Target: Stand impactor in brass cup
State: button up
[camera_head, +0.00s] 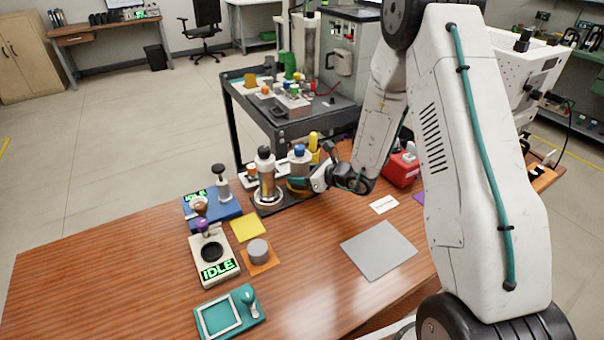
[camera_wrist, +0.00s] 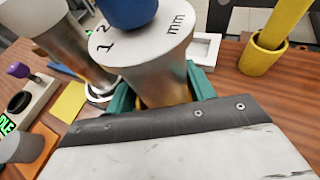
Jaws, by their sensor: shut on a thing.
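A steel impactor with a blue knob (camera_head: 299,156) stands upright at the far side of the table. In the wrist view this impactor (camera_wrist: 150,62) has "1 2 mm" on its pale top. My gripper (camera_head: 305,182) is shut on it low down, with teal fingers on either side. A brass-coloured surface (camera_wrist: 165,101) shows just below the steel, between the fingers; I take it for the brass cup, mostly hidden. I cannot tell how deep the impactor sits in it.
A second steel cylinder with a black knob (camera_head: 265,170) stands close to the left in a silver ring. A yellow post in a yellow holder (camera_wrist: 262,52) is to the right. A blue device (camera_head: 213,208) and an IDLE device (camera_head: 214,258) stand left. A grey mat (camera_head: 378,250) is bare.

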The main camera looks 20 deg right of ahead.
jog(key=o, duration=1.5)
